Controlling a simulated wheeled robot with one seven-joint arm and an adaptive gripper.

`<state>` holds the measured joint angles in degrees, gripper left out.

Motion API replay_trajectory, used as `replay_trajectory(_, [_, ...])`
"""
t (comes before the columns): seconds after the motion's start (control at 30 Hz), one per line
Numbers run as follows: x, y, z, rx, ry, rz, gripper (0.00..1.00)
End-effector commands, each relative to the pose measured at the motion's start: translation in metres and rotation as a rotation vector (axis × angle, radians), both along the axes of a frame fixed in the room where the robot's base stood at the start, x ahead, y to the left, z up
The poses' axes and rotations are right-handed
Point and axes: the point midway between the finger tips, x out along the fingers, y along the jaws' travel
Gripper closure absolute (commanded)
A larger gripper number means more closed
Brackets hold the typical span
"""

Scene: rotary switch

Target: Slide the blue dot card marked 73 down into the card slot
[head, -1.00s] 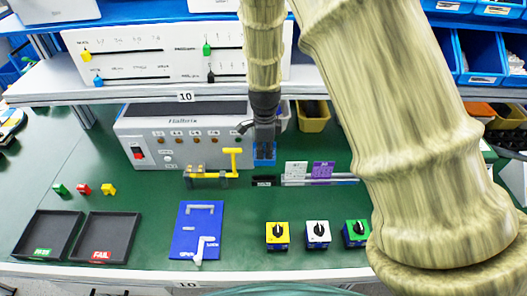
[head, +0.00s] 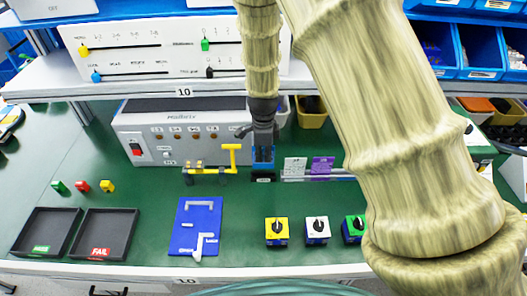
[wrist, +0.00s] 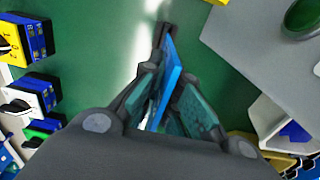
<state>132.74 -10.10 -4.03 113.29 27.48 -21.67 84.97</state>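The blue card (head: 263,156) is upright in my gripper (head: 263,142), its lower part just above or at the black card slot (head: 263,174). I cannot tell whether its lower edge is inside the slot. In the wrist view the blue card (wrist: 168,80) shows nearly edge-on between the two fingers of my gripper (wrist: 170,95), which are closed on it. A dark piece at the card's far end may be the slot. The number and dots on the card cannot be read.
A white card (head: 294,167) and a purple card (head: 322,166) stand in a rail right of the slot. A yellow lever fixture (head: 210,170) is close on the left. The grey instrument box (head: 180,135) is behind. Rotary switches (head: 317,230) stand in front.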

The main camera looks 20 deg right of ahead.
Motion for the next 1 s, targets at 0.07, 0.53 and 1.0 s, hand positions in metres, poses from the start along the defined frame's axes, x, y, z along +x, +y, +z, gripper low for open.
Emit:
replay_trajectory(0.07, [0.0,0.0,-0.008,0.0,0.0,0.0,1.0])
replay_trajectory(0.53, [0.0,0.0,-0.022,0.0,-0.001,0.001,1.0])
replay_trajectory(1.0, [0.0,0.0,-0.022,0.0,0.0,0.0,1.0])
